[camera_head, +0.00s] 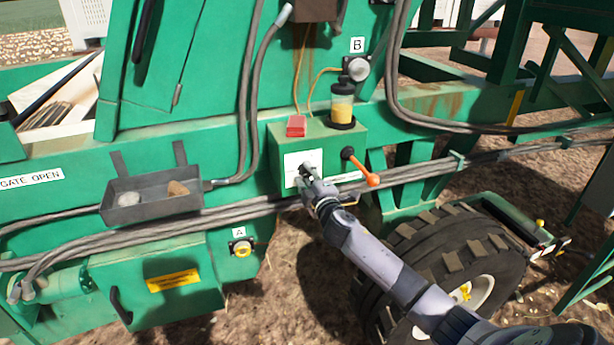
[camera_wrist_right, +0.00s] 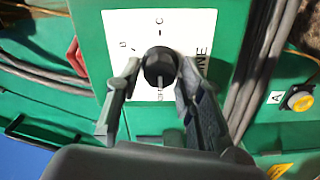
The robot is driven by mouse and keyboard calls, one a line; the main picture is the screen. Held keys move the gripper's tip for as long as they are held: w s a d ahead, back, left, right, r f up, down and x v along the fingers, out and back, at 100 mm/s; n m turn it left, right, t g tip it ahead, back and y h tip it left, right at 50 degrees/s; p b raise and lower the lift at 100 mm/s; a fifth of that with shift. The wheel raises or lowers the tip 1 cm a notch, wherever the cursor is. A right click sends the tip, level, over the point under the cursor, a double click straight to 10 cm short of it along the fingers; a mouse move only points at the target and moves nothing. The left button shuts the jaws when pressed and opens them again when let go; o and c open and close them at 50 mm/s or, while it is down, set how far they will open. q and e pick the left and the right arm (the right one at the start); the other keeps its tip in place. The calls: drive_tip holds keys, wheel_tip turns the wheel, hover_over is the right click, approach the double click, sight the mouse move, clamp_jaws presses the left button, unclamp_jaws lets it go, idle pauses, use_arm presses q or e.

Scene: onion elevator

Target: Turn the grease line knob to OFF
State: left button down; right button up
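The black round knob (camera_wrist_right: 160,66) sits on a white label plate (camera_wrist_right: 118,20) on a green box. Lettering on the plate is partly hidden; "LINE" reads sideways at its right. I cannot tell clearly which mark the knob points to. My right gripper (camera_wrist_right: 158,70) is open, with one finger on each side of the knob. A slim gap shows at the left finger; the right finger is very close, and contact is unclear. In the head view my right gripper (camera_head: 308,170) is in front of the label plate (camera_head: 291,160) and hides the knob. My left gripper is not in view.
On the green box (camera_head: 340,150) are a red block (camera_head: 296,126), an orange-handled lever (camera_head: 371,178) just right of my gripper, and a jar of yellow grease (camera_head: 342,106). Cables (camera_head: 230,213) run below. A grey tray (camera_head: 150,207) hangs left. A wheel (camera_head: 450,262) is below.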

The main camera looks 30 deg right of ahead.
drive_tip(key=shift+o, duration=0.9)
drive_tip(key=v, duration=1.2)
drive_tip(key=s+a+f+m+g+y+b, duration=0.1)
drive_tip(key=s+f+m+g, duration=0.4)
drive_tip(key=f, duration=1.4)
drive_tip(key=s+f+g, duration=0.3)
drive_tip(key=s+f, duration=0.4)
drive_tip(key=f, duration=1.3)
drive_tip(key=s+a+f+m+g+y, duration=0.1)
drive_tip(key=s+a+f+g, duration=0.2)
drive_tip(key=s+a+f, duration=0.2)
drive_tip(key=s+a+f+m+g+y+b, duration=0.1)
drive_tip(key=s+a+f, duration=0.4)
drive_tip(key=s+f, duration=0.6)
drive_tip(key=s+a+f+m+g+y, duration=0.1)
drive_tip(key=s+a+f+m+g, duration=0.2)
drive_tip(key=s+f, duration=0.5)
drive_tip(key=s+a+g, duration=0.1)
drive_tip(key=s+a, duration=0.1)
drive_tip(key=s, duration=1.1)
drive_tip(key=shift+s+a+g, duration=0.15)
drive_tip(key=shift+s+g, duration=0.15)
drive_tip(key=shift+s, duration=0.1)
